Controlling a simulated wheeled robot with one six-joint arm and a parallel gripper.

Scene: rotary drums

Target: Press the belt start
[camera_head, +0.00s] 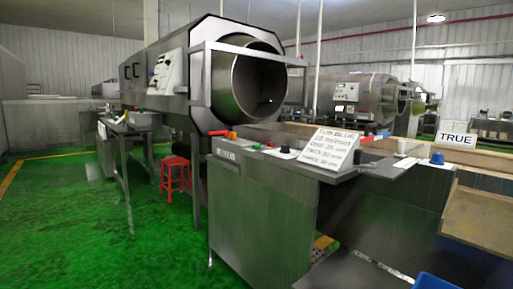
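A steel control counter (262,208) stands in the middle. On its left end are small coloured controls: a red-orange one (218,132) and an orange one (232,136), with a hint of green between them. A black knob (285,149) sits farther right on a pale plate. A blue button (437,157) sits on a dark box to the right. No readable label marks any of them as the belt start. My gripper is not in view, and nothing shows it touching a control.
A large rotary drum (245,85) stands behind the counter, and another (362,95) farther back. A red stool (175,176) is at left. Green floor (70,220) is open front left.

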